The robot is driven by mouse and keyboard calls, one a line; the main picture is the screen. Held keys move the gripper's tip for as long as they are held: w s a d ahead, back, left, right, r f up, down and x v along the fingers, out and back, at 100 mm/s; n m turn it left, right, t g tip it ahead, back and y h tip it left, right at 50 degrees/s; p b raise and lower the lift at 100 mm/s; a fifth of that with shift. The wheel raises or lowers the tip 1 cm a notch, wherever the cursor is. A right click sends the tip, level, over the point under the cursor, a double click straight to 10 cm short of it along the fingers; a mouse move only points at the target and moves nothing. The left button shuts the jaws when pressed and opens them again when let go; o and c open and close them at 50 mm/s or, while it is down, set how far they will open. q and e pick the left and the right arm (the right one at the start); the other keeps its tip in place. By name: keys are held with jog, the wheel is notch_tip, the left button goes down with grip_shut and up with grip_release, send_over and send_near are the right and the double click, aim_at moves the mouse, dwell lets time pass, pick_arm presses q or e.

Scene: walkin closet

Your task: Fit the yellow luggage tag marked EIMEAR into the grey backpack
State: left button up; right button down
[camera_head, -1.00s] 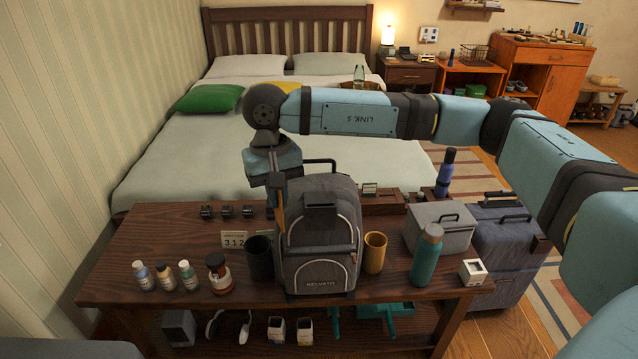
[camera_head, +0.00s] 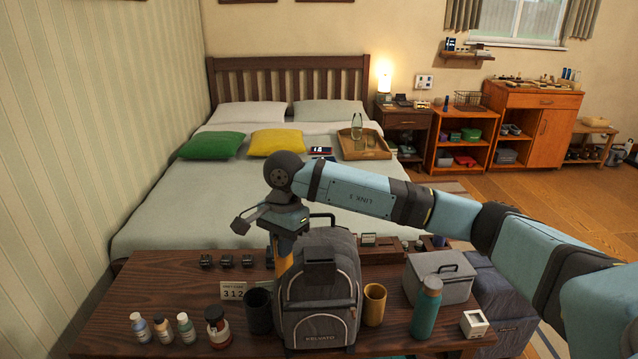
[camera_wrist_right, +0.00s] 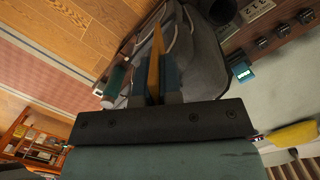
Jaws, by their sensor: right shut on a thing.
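The grey backpack (camera_head: 322,300) stands upright on the wooden bench, its front facing me. My right gripper (camera_head: 282,258) points down beside the backpack's upper left edge, partly behind it. In the right wrist view my right gripper (camera_wrist_right: 157,85) is shut on a thin yellow piece (camera_wrist_right: 155,65), seen edge-on, which I take to be the luggage tag. Its EIMEAR marking cannot be read. The grey backpack (camera_wrist_right: 200,68) lies close beyond the fingers in that view; whether the tag touches it I cannot tell. My left gripper is not in view.
On the bench (camera_head: 120,300), a black cup (camera_head: 258,312) and a yellow cup (camera_head: 374,305) flank the backpack. Several small bottles (camera_head: 160,330) stand left; a teal bottle (camera_head: 426,308) and grey case (camera_head: 440,275) stand right. The bed (camera_head: 190,205) is behind.

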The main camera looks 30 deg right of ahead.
jog(key=d+r+m+t+p, duration=0.1)
jog(key=d+r+m+p, duration=0.4)
jog(key=d+m+p, duration=0.55)
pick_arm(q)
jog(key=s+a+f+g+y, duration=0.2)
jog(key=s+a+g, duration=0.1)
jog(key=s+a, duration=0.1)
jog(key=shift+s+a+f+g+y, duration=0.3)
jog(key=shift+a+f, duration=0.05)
pick_arm(e)
jog(key=shift+a+f, duration=0.25)
jog(key=shift+f, duration=0.6)
jog(key=shift+a+f, duration=0.25)
jog(key=shift+f, duration=0.55)
jog(key=shift+a+f, duration=0.25)
jog(key=shift+f, duration=0.6)
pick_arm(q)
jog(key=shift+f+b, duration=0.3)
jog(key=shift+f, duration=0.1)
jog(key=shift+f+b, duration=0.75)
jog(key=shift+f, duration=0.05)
pick_arm(e)
jog(key=shift+f, duration=1)
pick_arm(q)
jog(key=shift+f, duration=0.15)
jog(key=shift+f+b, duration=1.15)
jog(key=shift+b, duration=0.15)
pick_arm(e)
jog(key=shift+f, duration=1.55)
